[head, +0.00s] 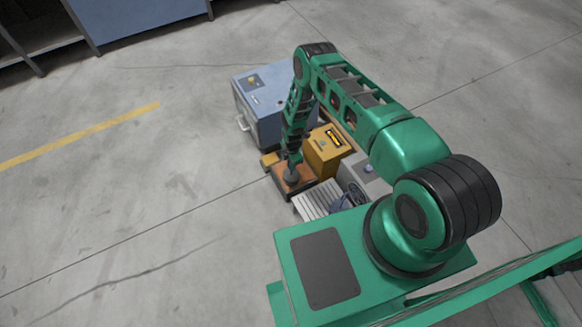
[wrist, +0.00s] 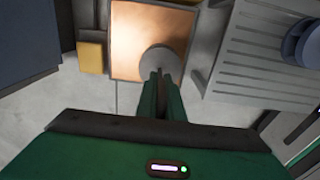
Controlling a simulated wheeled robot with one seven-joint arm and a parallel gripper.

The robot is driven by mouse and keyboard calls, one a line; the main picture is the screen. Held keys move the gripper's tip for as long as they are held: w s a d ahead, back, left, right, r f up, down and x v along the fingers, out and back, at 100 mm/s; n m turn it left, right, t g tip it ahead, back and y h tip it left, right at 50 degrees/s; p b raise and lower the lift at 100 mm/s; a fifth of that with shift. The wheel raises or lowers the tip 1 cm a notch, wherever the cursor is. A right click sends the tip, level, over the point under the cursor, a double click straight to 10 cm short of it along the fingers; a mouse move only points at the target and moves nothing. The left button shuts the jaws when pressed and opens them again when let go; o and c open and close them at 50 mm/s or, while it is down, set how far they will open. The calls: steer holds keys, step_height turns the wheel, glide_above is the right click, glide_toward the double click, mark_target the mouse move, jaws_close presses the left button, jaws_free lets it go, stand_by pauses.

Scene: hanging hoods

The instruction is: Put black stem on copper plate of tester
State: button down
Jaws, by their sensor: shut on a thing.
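My gripper (wrist: 161,78) is shut on the black stem, whose round dark-grey foot (wrist: 160,61) shows just beyond the fingertips in the wrist view. The stem's upper part is mostly hidden between the fingers. The foot is over the lower right part of the square copper plate (wrist: 128,40) of the tester. In the head view, the foot (head: 291,178) is below my gripper, over the copper plate (head: 304,181). I cannot tell whether the foot touches the plate.
A yellow box (head: 322,158) stands right behind the plate, with a blue-grey cabinet (head: 262,125) farther back. A ribbed light-grey tray (head: 318,202) is beside the plate; it also shows in the wrist view (wrist: 262,60). Open floor lies to the left.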

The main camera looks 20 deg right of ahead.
steer(key=c, duration=1.9)
jaws_free()
steer(key=shift+f, duration=0.1)
